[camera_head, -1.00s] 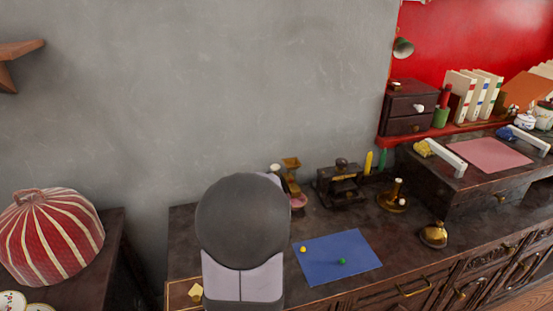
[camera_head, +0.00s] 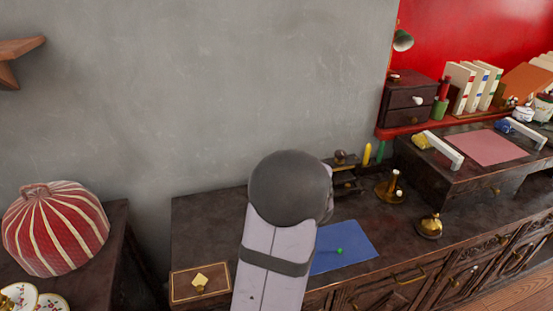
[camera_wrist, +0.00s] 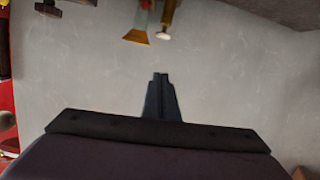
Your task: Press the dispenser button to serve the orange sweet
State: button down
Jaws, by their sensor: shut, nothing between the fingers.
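My gripper (camera_wrist: 160,78) shows in the wrist view with its dark fingers together and nothing between them. At the top of that view, apart from the fingertips, is a brass flared piece on a pale reddish body (camera_wrist: 138,36), which looks like part of the dispenser. Beside it is a brass rod with a white round end (camera_wrist: 164,36), possibly the button. In the head view my arm hides the dispenser and my gripper. I cannot make out an orange sweet. A green ball (camera_head: 339,251) lies on the blue mat (camera_head: 352,238).
A dark device (camera_head: 346,178) stands partly hidden behind my arm. A brass candlestick (camera_head: 391,189) and a brass bell (camera_head: 430,226) stand to its right on the dark counter (camera_head: 212,226).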

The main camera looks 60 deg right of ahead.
jog(key=w+d+f, duration=0.6)
jog(key=d, duration=0.1)
jog(key=shift+w+d+p, duration=0.25)
jog(key=shift+w+p, duration=0.05)
dwell(0.3)
